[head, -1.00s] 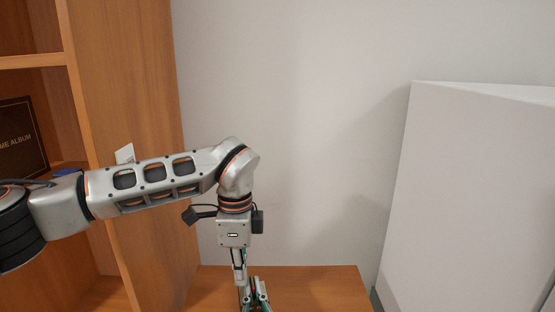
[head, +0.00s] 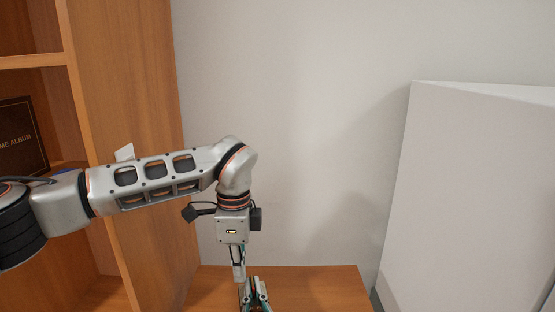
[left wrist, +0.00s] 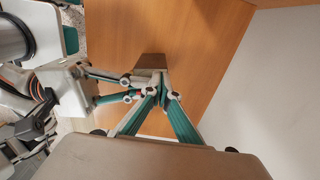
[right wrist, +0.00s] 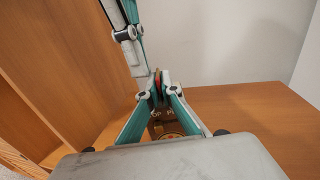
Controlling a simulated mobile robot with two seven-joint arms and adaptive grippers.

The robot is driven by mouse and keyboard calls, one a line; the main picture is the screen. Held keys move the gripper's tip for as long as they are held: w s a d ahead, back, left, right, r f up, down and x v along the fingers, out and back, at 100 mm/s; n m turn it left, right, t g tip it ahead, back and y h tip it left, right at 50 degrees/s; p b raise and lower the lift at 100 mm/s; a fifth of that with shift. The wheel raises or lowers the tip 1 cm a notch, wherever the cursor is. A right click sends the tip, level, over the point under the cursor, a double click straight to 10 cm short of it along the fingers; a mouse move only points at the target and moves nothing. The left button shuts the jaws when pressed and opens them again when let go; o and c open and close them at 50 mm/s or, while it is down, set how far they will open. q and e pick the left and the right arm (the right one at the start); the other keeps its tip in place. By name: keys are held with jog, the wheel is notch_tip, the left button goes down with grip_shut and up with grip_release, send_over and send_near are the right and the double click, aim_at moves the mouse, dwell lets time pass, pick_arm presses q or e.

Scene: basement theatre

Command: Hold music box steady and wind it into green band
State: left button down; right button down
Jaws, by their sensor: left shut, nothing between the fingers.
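The music box (right wrist: 160,132) is a dark brown box on the wooden surface, with gold lettering and a round gold mark, partly hidden behind my right gripper's fingers. Its brown side also shows in the left wrist view (left wrist: 151,61). My left gripper (head: 240,279) points down from above and is shut and empty, with its fingertips at the box in the left wrist view (left wrist: 160,78). My right gripper (right wrist: 161,82) is close beside it, its fingertips near together around a small red part (right wrist: 157,80). I cannot tell whether they grip it.
The wooden top (head: 315,285) is clear to the right of the grippers. A wooden shelf unit (head: 130,60) stands close on the left, holding a dark album (head: 18,140). A large white panel (head: 470,190) stands on the right, and a plain wall is behind.

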pick_arm(q)
notch_tip(320, 180, up, 6)
dwell(0.6)
pick_arm(e)
jog(key=c, duration=2.2)
grip_release()
pick_arm(q)
jog(key=shift+a, duration=0.1)
pick_arm(e)
jog(key=v, duration=1.2)
